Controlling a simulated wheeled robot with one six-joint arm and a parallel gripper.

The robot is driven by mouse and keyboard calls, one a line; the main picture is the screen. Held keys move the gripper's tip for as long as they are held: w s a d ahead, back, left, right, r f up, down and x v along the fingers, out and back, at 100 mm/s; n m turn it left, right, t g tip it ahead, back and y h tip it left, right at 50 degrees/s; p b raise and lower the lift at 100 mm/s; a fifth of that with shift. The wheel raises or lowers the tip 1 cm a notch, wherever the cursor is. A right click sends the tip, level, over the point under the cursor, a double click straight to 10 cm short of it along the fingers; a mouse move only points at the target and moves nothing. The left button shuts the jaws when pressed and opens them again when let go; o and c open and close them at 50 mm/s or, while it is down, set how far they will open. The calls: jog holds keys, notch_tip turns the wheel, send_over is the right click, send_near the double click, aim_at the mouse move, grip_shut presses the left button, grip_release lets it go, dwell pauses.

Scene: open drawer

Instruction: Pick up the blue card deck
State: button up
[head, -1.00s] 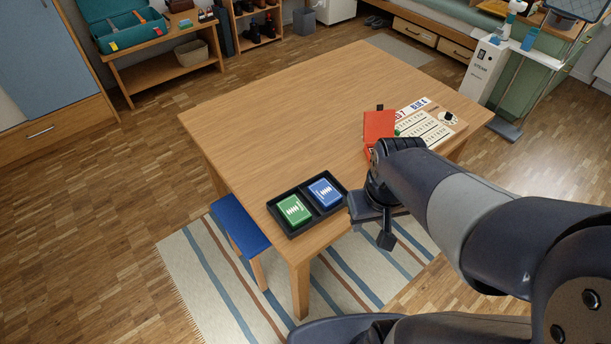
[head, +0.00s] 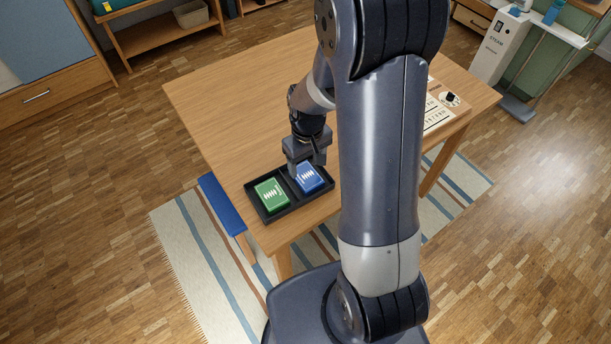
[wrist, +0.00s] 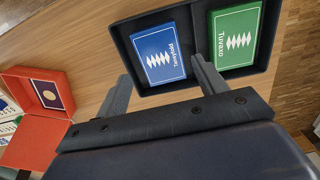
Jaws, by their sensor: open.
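The blue card deck (head: 310,177) lies flat in the right compartment of a black two-part tray (head: 281,217). In the wrist view the blue deck (wrist: 158,53) shows white zigzag marks and lettering. A green card deck (head: 270,195) lies in the other compartment, and it also shows in the wrist view (wrist: 236,38). My gripper (head: 306,168) is above the tray over the blue deck. In the wrist view my gripper (wrist: 158,78) is open and empty, its fingers spread to either side of the blue deck's near end. I cannot tell the exact height of the fingertips.
The tray stands near the front left corner of the wooden table (head: 235,105). An open red box (wrist: 35,110) lies left in the wrist view. A printed board (head: 440,105) is on the table's right, partly behind my arm. A blue bench (head: 220,203) stands below the table edge.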

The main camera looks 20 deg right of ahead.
aim_at(307, 175)
jog(key=shift+w+f, duration=0.2)
jog(key=shift+f, duration=2.75)
jog(key=shift+a, duration=0.1)
jog(key=c, duration=0.8)
